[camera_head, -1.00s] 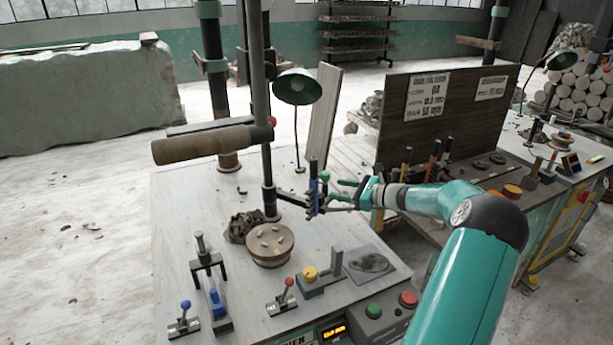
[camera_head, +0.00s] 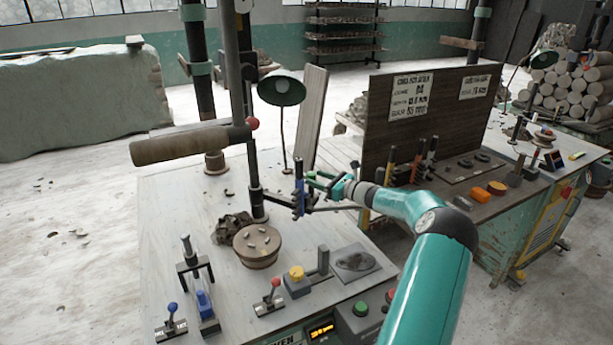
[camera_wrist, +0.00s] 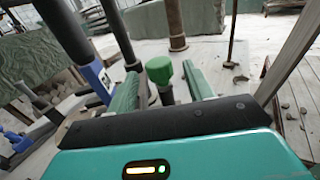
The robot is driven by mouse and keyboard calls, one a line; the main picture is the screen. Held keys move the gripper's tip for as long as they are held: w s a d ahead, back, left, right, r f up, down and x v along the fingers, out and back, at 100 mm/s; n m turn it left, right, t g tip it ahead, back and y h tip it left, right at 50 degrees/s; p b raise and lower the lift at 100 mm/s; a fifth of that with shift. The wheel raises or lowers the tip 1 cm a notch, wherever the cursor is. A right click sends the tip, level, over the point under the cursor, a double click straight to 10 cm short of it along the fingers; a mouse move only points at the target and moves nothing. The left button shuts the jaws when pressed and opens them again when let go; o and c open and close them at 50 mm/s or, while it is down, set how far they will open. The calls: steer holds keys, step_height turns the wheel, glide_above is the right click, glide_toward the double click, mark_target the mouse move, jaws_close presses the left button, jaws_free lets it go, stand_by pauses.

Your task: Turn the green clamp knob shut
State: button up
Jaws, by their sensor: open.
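The green clamp knob (camera_wrist: 159,70) stands on a short dark stem in the middle of the wrist view. My gripper (camera_wrist: 163,76) is open, with one green finger to the left of the knob and one to the right. Gaps show on both sides, and neither finger appears to touch it. In the head view my gripper (camera_head: 312,183) is at the clamp bracket on the dark post, beside an upright blue part (camera_head: 299,196). The knob is hard to tell from the green fingers there.
The dark post (camera_head: 253,170) carries a thick brown roller (camera_head: 188,146) to the left. A green lamp (camera_head: 282,91) stands behind. Below are a round wooden block (camera_head: 257,246), a yellow knob (camera_head: 296,272) and small levers.

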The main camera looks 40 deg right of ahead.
steer(key=x, duration=0.5)
steer(key=c, duration=1)
steer(key=shift+n+y, duration=0.5)
steer(key=shift+y, duration=0.1)
steer(key=shift+s+n+g+y, duration=0.1)
steer(key=shift+n+g+y, duration=0.2)
steer(key=shift+y, duration=0.3)
steer(key=o, duration=1)
steer(key=shift+a, duration=0.1)
